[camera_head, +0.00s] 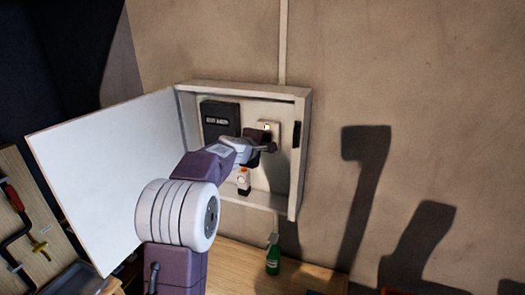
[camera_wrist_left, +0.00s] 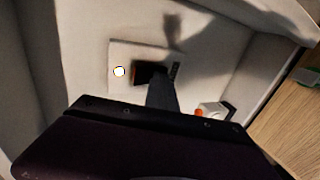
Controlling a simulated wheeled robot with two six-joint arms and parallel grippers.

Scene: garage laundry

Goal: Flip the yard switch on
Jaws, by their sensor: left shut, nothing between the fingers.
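A pale switch plate (camera_head: 268,125) is on the back wall of an open wall cabinet, partly hidden by my left arm. In the left wrist view the plate (camera_wrist_left: 123,52) bears a small round white light (camera_wrist_left: 119,71) and a dark switch (camera_wrist_left: 143,73) with a bit of red at its edge. My left gripper (camera_head: 268,147) is inside the cabinet, shut and empty. In the wrist view its dark fingers (camera_wrist_left: 162,88) overlap the right part of the dark switch; I cannot tell whether they touch it. No label on the plate is readable.
The cabinet (camera_head: 303,150) has its door (camera_head: 105,165) swung open to the left. A black box (camera_head: 219,117) and a white unit with an orange-red button (camera_head: 243,180) are beside my arm. A green spray bottle (camera_head: 272,260) stands below on a wooden surface (camera_head: 315,279).

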